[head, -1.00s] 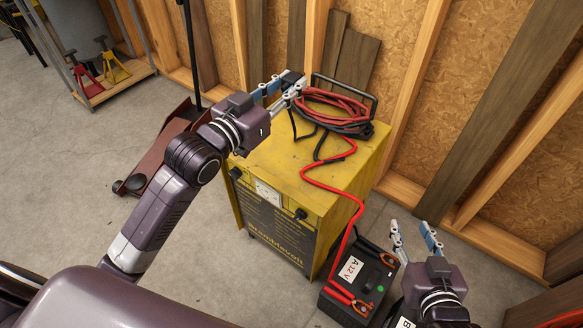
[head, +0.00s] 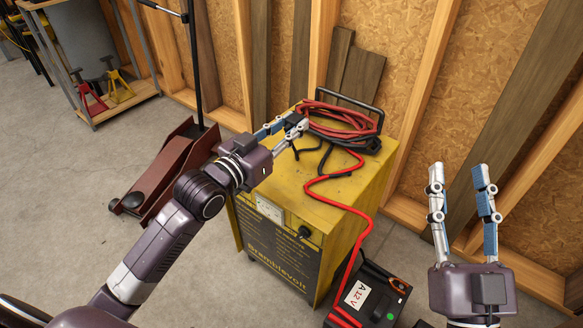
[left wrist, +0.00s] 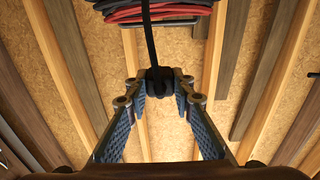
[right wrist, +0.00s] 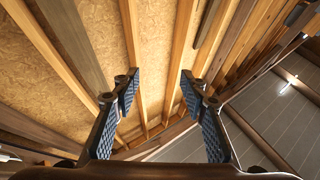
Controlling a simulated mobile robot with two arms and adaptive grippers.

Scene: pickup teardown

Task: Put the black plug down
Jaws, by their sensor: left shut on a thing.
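The black plug (left wrist: 158,82) is gripped between the fingertips of my left gripper (left wrist: 159,92), with a black cable running up from it in the left wrist view. In the head view the left gripper (head: 290,126) is over the yellow charger (head: 275,182), near the coiled cables. The plug (head: 294,119) shows there as a dark block at its fingertips. Whether the plug touches the charger top is unclear. My right gripper (head: 459,172) is open and empty, to the right of the charger; its open fingers also show in the right wrist view (right wrist: 160,84).
Red and black cables (head: 342,124) lie coiled by the charger's black handle (head: 350,94). A red cable runs down to a battery (head: 375,295) on the floor. A red floor jack (head: 172,165) stands left of the charger. A stud wall is behind.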

